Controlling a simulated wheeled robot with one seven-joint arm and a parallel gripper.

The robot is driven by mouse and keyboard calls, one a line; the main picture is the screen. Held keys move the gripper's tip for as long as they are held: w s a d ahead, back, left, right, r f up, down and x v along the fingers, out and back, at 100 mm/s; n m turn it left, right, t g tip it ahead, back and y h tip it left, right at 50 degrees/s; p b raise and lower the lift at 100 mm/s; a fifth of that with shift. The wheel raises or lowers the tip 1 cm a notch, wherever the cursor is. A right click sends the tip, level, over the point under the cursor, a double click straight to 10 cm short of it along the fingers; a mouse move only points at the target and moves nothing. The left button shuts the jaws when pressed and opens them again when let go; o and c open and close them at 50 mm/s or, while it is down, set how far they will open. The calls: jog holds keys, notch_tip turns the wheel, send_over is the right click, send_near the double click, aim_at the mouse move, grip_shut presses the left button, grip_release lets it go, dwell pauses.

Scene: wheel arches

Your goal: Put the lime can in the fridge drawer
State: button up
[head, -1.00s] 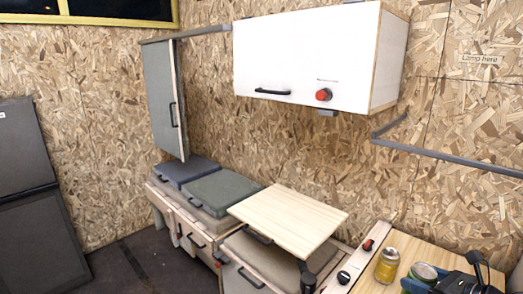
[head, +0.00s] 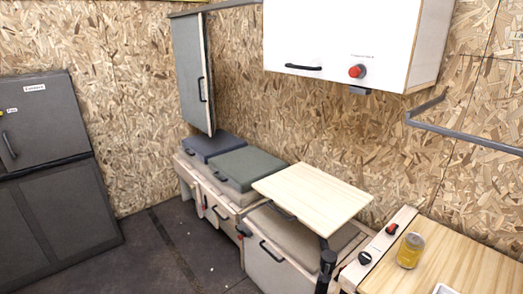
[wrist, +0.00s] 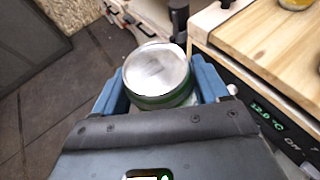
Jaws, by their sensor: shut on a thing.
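My gripper (wrist: 160,90) is in the wrist view with its blue fingers on either side of a green can, the lime can (wrist: 158,72). It is shut on the can, whose silver top faces the camera. The held can is beside the wooden counter, over the dark floor. A dark front panel (wrist: 240,84) with lit green digits reading about 12.0 °C is under the counter at the right of the wrist view; it may be the fridge. I cannot make out an open drawer. The head view shows neither my gripper nor the lime can.
A pale tabletop (head: 312,195) stands over a cushioned bench. A dark cabinet (head: 50,180) is at the left. Dark floor (head: 185,255) between is free.

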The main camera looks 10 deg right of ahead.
jog(key=shift+s+a+r, duration=0.1)
jog(key=shift+s+a, duration=0.15)
jog(key=shift+a, duration=0.65)
jog(key=shift+s+a+r, duration=0.1)
jog(key=shift+s+a, duration=0.1)
jog(key=shift+a, duration=0.7)
